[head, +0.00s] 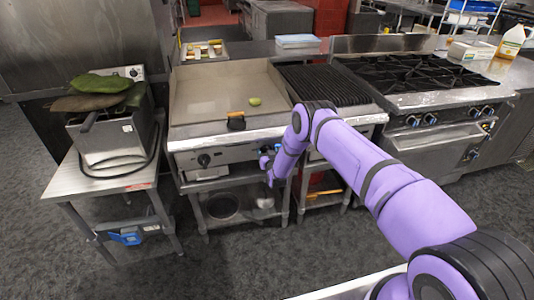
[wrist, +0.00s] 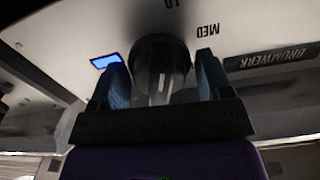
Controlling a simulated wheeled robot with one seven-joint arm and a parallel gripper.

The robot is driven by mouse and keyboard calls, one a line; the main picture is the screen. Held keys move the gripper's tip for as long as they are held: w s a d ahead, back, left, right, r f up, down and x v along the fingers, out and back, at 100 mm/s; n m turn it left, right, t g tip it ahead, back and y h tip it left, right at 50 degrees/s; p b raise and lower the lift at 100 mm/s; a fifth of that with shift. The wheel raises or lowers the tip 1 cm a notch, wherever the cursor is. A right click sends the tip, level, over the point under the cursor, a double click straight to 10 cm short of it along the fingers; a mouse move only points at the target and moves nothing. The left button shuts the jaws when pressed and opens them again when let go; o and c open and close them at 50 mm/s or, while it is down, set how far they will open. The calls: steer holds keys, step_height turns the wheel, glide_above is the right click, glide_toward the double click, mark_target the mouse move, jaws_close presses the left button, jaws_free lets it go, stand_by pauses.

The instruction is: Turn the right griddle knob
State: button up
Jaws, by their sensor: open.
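The griddle (head: 215,90) has a flat plate and a front panel, with its left knob (head: 204,160) in plain sight. My gripper (head: 267,163) is at the right part of this panel in the head view, where the hand and arm hide the right knob. In the wrist view, a dark round knob (wrist: 160,70) sits between the two blue fingers of my gripper (wrist: 161,66), one finger on each side. The fingers are open around it. I cannot tell whether either finger touches it. Markings "LO" and "MED" show on the panel beside the knob.
A black-handled press (head: 236,124) lies at the griddle's front edge and a green item (head: 255,101) on its plate. A charbroiler grate (head: 318,86) and burner range (head: 425,75) stand to the right. A fryer on a side table (head: 100,178) stands left. Open floor lies in front.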

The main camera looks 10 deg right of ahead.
steer(key=c, duration=0.6)
steer(key=shift+c, duration=0.2)
steer(key=shift+m, duration=0.4)
steer(key=m, duration=0.5)
steer(key=shift+d+f, duration=0.1)
steer(key=m, duration=0.6)
steer(key=shift+f, duration=0.1)
steer(key=shift+s, duration=0.1)
steer(key=o, duration=0.6)
steer(key=shift+o, duration=0.2)
